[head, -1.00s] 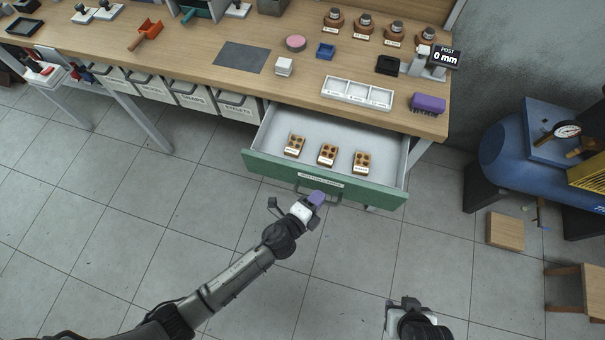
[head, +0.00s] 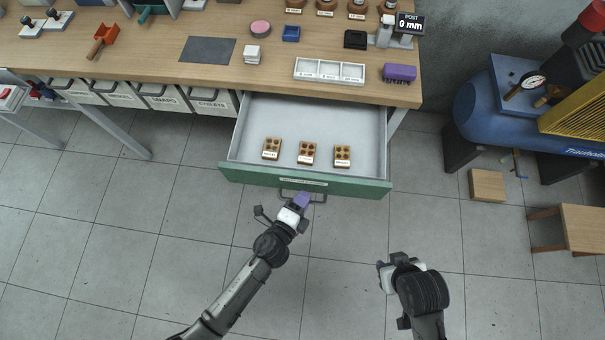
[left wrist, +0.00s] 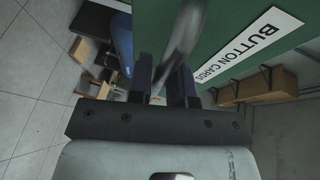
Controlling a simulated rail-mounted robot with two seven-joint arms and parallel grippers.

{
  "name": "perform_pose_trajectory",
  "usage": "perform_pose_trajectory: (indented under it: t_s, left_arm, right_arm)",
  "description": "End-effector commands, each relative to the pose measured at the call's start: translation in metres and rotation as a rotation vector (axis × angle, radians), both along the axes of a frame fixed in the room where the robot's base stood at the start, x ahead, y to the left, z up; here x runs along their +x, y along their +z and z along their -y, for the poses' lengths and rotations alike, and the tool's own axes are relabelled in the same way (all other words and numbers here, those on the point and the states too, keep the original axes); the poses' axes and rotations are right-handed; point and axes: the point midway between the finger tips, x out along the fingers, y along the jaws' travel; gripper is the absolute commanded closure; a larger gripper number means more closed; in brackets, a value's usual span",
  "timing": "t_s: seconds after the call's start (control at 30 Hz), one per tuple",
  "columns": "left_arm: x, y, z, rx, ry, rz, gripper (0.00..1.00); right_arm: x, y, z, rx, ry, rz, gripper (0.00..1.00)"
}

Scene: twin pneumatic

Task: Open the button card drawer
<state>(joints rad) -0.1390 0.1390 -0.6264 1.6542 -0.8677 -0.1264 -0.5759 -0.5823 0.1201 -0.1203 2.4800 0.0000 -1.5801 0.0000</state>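The button card drawer (head: 240,174) has a green front and grey inside, and stands far out from under the bench. Its label reads "BUTTON CARDS" in the left wrist view (left wrist: 262,43). Several-holed wooden button cards sit in it: left (head: 271,149), middle (head: 307,153) and right (head: 342,156). My left gripper (head: 302,201) is at the drawer's handle (head: 320,199). In the left wrist view the grey handle bar (left wrist: 181,40) runs between its two fingers (left wrist: 163,86), which look closed on it. My right gripper (head: 382,268) is over the floor, away from the drawer; its fingers are unclear.
The wooden workbench (head: 150,62) carries a white tray (head: 329,71), a purple block (head: 399,73) and a grey mat (head: 207,50). Labelled bins (head: 165,98) hang below. The floor before the drawer is clear.

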Motion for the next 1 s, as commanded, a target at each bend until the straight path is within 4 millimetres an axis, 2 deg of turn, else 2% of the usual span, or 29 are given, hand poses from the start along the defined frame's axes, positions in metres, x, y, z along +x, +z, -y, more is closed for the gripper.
perform_pose_trajectory:
  t_s: [0.03,0.17,0.67,0.77,1.0]
  left_arm:
    - [0.0,0.0,0.0,0.0,0.0,0.0,0.76]
    - [0.0,0.0,0.0,0.0,0.0,0.0,0.64]
    - [-0.003,0.0,-0.002,0.001,0.0,-0.002,0.63]
    - [-0.012,0.002,-0.007,0.001,0.0,-0.003,0.63]
    - [-0.051,0.011,-0.03,0.001,0.0,-0.004,0.63]
  right_arm:
    - [0.0,0.0,0.0,0.0,0.0,0.0,0.57]
    - [0.0,0.0,0.0,0.0,0.0,0.0,0.57]
    - [0.001,0.001,0.0,0.0,0.0,0.002,0.57]
    - [0.001,0.003,0.0,-0.001,0.0,0.002,0.57]
    - [0.001,0.009,0.0,0.0,0.0,0.003,0.57]
